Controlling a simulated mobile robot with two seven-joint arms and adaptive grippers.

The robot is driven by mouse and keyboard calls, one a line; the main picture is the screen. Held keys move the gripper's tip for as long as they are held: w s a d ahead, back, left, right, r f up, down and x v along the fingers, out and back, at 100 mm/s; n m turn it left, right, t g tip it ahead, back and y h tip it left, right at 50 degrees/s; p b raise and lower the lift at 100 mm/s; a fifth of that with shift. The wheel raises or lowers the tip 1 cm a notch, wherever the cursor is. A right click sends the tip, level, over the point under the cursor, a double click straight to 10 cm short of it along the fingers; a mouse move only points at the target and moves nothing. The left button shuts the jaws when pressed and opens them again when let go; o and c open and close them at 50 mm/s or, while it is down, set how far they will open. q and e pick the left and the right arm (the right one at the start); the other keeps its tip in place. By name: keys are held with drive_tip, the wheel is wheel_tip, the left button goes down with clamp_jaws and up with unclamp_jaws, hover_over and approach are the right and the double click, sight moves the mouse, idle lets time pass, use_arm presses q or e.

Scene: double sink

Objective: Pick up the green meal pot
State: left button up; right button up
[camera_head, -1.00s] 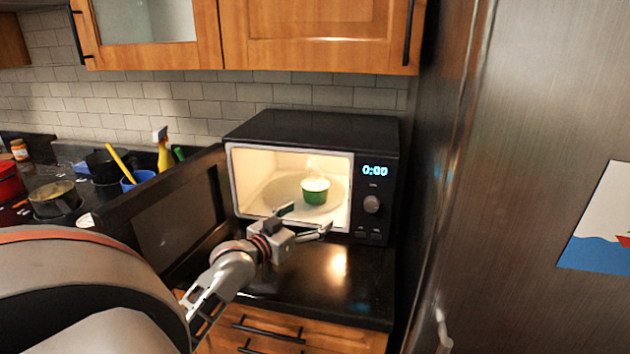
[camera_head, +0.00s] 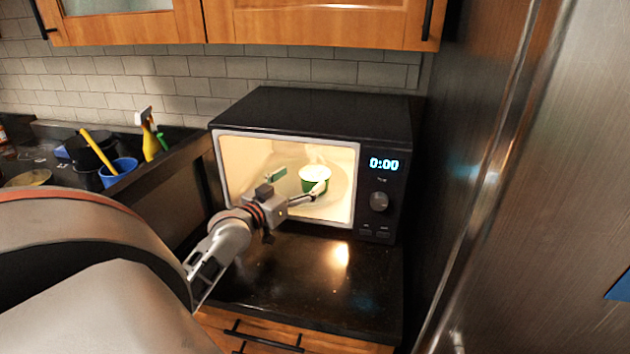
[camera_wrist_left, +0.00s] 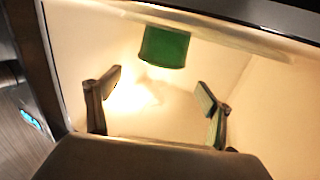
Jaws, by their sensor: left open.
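The green meal pot (camera_head: 314,181) stands upright on the plate inside the lit, open microwave (camera_head: 310,120). It is a small green cup with a pale top. My left gripper (camera_head: 298,184) is at the microwave opening, in front of the pot, with its fingers spread. One finger overlaps the pot's lower right side in the head view. In the left wrist view the pot (camera_wrist_left: 164,47) lies ahead, beyond and between the open fingertips (camera_wrist_left: 160,84), with nothing between them. My right gripper is not in view.
The microwave door (camera_head: 165,195) is swung open to the left, beside my arm. A tall metal fridge (camera_head: 530,200) stands at the right. Dark counter (camera_head: 310,275) is clear below the microwave. A blue cup (camera_head: 119,172) and yellow spray bottle (camera_head: 149,138) stand at the left.

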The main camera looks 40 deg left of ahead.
sight(315, 173)
use_arm(q)
wheel_tip(315, 173, down, 2)
drive_tip(key=shift+f, duration=0.1)
drive_tip(key=shift+w+a, duration=0.2)
drive_tip(key=shift+w, duration=1.05)
drive_tip(key=shift+w+a, duration=0.15)
drive_tip(key=shift+w, duration=1.15)
drive_tip(key=shift+w+a, duration=0.2)
drive_tip(key=shift+w, duration=1.05)
drive_tip(key=c, duration=1.5)
drive_tip(key=shift+c, duration=0.6)
